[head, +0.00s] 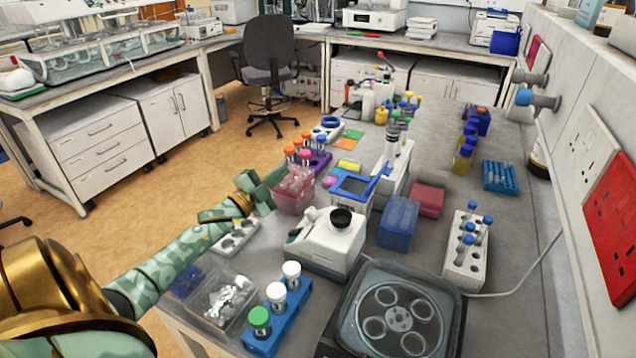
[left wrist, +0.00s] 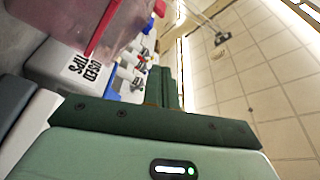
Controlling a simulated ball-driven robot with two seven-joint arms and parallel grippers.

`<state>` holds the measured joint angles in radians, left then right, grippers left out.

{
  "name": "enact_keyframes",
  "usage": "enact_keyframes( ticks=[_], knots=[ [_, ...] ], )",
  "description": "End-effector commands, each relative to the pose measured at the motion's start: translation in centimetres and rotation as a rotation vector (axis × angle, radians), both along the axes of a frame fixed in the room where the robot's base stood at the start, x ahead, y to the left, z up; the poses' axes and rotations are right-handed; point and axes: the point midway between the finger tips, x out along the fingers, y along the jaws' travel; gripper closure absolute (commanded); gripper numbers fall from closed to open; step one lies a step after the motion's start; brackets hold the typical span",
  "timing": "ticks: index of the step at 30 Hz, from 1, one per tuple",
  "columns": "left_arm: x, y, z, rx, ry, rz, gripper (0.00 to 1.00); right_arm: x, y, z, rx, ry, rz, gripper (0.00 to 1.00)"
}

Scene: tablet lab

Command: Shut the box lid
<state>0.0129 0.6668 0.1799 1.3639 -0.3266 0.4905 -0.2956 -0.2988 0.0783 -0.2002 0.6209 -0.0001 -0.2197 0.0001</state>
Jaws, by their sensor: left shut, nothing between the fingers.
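My left gripper (head: 268,186) is green, shut and empty. It is at the left edge of the bench, beside a translucent pink container (head: 293,194). A white box with a blue rim (head: 349,187) stands to the right, beyond the pink container; a blue part rises at its right side, and I cannot tell for sure that this is its lid. In the left wrist view the shut fingers (left wrist: 168,82) point up, with the pink container (left wrist: 110,22) at upper left and the white box (left wrist: 75,75), marked "USED TIPS", behind it. My right gripper is not in view.
A white device with a black top (head: 328,243) stands in front of the white box. A centrifuge (head: 400,318) and a blue rack of capped tubes (head: 282,322) are nearer. A blue box (head: 398,224) and a white tube rack (head: 466,250) stand right. Floor lies open left of the bench.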

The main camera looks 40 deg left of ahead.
Motion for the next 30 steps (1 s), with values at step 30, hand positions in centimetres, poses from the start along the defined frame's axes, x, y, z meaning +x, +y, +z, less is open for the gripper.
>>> enact_keyframes(
  ticks=[30],
  knots=[
    [-2.7, -2.2, 7.2, 0.001, -0.001, -0.003, 1.00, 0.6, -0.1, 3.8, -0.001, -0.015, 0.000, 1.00]
  ],
)
